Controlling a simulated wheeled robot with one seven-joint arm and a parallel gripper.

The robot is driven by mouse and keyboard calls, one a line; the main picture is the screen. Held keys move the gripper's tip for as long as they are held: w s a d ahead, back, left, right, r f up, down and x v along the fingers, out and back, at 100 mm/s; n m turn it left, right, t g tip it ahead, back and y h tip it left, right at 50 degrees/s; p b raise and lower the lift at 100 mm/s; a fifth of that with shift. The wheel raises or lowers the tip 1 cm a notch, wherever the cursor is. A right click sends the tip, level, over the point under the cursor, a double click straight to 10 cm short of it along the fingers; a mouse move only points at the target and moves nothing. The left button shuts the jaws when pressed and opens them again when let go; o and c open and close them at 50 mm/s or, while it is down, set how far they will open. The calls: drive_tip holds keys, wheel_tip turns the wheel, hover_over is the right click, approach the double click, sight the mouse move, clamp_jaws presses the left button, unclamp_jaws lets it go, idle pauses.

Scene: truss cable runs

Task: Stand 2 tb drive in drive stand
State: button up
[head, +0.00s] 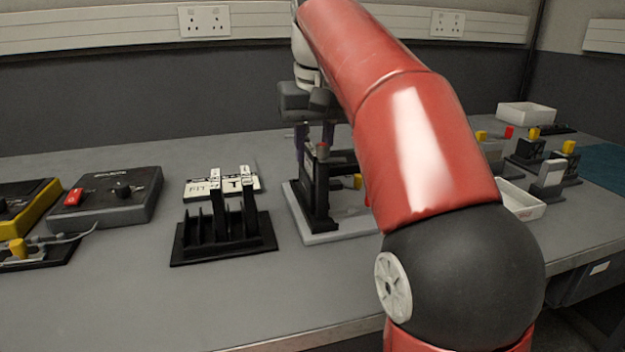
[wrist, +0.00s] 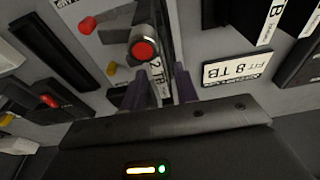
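The 2 TB drive (wrist: 157,72) shows in the wrist view as a narrow edge with a "2 TB" label, below a red round button. In the head view it seems to be the dark upright piece (head: 309,170) in a fixture on a grey plate. My gripper (head: 315,145) points down over it; in the wrist view its purple fingers (wrist: 162,92) are apart, one on each side of the labelled edge. Contact cannot be made out. The black slotted drive stand (head: 200,245) is left of the fixture, with two labelled drives upright in its right part.
A white "FIT 8 TB" card (wrist: 238,70) lies on the bench behind the stand. A grey box with a red switch (head: 105,197) is at left. Small black holders, white trays (head: 525,115) and yellow-topped items are at right. The bench front before the stand is clear.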

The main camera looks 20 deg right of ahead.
clamp_jaws()
drive_tip(key=shift+r, duration=0.2)
drive_tip(key=shift+r+p, duration=1.15)
drive_tip(key=shift+p, duration=0.3)
wheel_tip(320, 180, up, 6)
drive_tip(key=shift+r, duration=0.2)
